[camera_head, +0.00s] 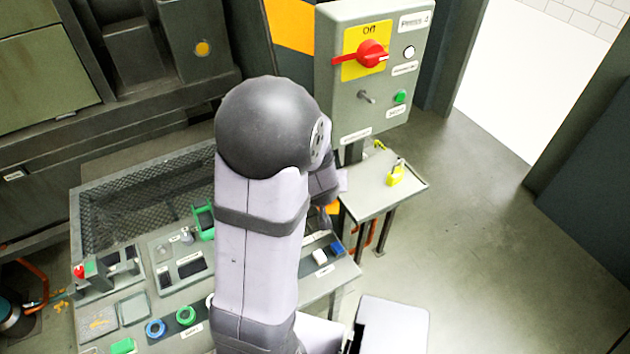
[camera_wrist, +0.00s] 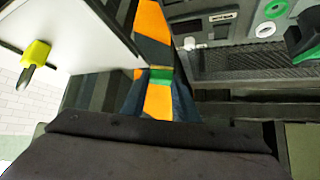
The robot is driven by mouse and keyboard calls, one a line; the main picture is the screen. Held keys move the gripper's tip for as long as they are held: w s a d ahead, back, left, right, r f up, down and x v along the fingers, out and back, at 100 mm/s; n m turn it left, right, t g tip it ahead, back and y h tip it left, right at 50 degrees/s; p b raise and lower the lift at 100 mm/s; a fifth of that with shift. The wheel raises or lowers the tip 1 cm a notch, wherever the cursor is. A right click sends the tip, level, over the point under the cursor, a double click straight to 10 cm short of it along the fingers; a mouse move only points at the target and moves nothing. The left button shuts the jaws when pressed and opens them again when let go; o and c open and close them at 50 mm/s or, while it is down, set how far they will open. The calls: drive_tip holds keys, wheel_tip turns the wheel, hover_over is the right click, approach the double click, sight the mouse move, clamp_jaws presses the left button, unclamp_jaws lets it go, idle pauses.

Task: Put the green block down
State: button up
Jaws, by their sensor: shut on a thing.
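A small green block (camera_wrist: 160,77) shows in the middle of the wrist view, between orange-and-dark parts. My gripper (camera_head: 326,208) is mostly hidden behind my own arm in the head view, above the right end of the workbench, near the side shelf. It is shut on the green block. The fingertips are hard to make out. The block is not clearly visible in the head view, and whether it touches a surface below cannot be told.
The grey workbench (camera_head: 134,284) holds rings, blocks and a green holder (camera_head: 203,222). A mesh basket (camera_head: 140,205) lies behind. A control box (camera_head: 372,70) with a red switch stands above a side shelf (camera_head: 372,200). The shelf holds a yellow object (camera_head: 396,175); its left part looks clear.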

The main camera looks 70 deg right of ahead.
drive_tip(key=shift+d+r+n, duration=0.1)
drive_tip(key=shift+r+n, duration=0.05)
drive_tip(key=shift+n, duration=0.15)
idle(0.4)
drive_tip(key=shift+s+d+r, duration=0.15)
drive_tip(key=shift+s+d, duration=0.15)
drive_tip(key=shift+s, duration=0.25)
drive_tip(key=w+a+f+n+t+y, duration=0.15)
drive_tip(key=w+a, duration=0.35)
drive_tip(key=w, duration=0.5)
drive_tip(key=w+a+n+t, duration=0.1)
drive_tip(key=w+a+n, duration=0.1)
drive_tip(key=w+a, duration=0.55)
drive_tip(key=w+a+n+t+y, duration=0.15)
drive_tip(key=w+a, duration=0.25)
drive_tip(key=w, duration=0.7)
drive_tip(key=w+a+n+t+y, duration=0.1)
drive_tip(key=w+a+n, duration=0.3)
drive_tip(key=a, duration=1)
drive_tip(key=w+a+n+t+y, duration=0.1)
drive_tip(key=w+a+n+y, duration=0.3)
drive_tip(key=a, duration=1.1)
drive_tip(key=w, duration=0.3)
drive_tip(key=shift+w+a+f+n+y, duration=0.2)
drive_tip(key=shift+f+n+y, duration=0.1)
drive_tip(key=shift+f, duration=0.05)
